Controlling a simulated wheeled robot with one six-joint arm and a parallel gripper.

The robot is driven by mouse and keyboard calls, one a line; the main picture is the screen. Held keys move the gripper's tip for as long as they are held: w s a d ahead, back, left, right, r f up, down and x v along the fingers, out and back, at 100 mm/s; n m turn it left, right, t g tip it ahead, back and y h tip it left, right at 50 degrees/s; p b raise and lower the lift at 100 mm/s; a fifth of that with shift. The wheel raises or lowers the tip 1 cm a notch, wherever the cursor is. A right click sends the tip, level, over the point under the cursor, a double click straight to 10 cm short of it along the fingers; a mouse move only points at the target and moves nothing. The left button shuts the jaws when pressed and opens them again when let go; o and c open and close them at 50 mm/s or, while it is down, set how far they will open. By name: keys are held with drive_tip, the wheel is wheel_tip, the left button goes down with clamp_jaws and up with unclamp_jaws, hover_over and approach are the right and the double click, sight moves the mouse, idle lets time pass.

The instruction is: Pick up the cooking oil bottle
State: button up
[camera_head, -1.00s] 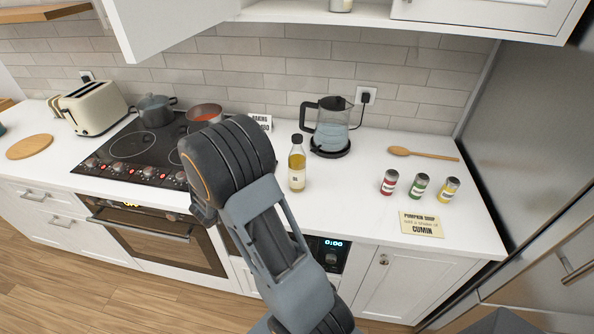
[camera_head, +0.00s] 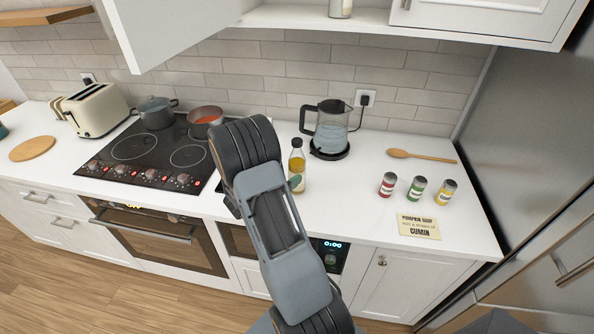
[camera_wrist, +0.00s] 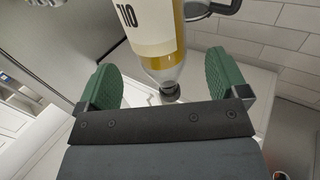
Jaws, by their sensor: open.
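The cooking oil bottle (camera_head: 298,163) stands upright on the white counter, with yellow oil and a dark cap. In the wrist view the bottle (camera_wrist: 155,32) appears upside down, with its pale label, glass neck and dark cap between my two green fingers. My gripper (camera_wrist: 161,65) is open, with a visible gap on each side of the bottle. In the head view my arm hides most of the gripper; one green fingertip shows against the bottle's lower part. I cannot tell whether it touches.
A glass kettle (camera_head: 331,127) stands behind and right of the bottle. Three spice tins, red (camera_head: 387,185), green (camera_head: 416,189) and yellow (camera_head: 446,192), a note (camera_head: 419,227) and a wooden spoon (camera_head: 422,156) lie further right. The hob (camera_head: 140,155) with pots is left.

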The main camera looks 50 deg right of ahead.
sight(291, 169)
drive_tip(key=shift+s+d+p, duration=0.15)
drive_tip(key=shift+d+p, duration=0.55)
drive_tip(key=shift+d, duration=2)
drive_tip(key=c, duration=1.5)
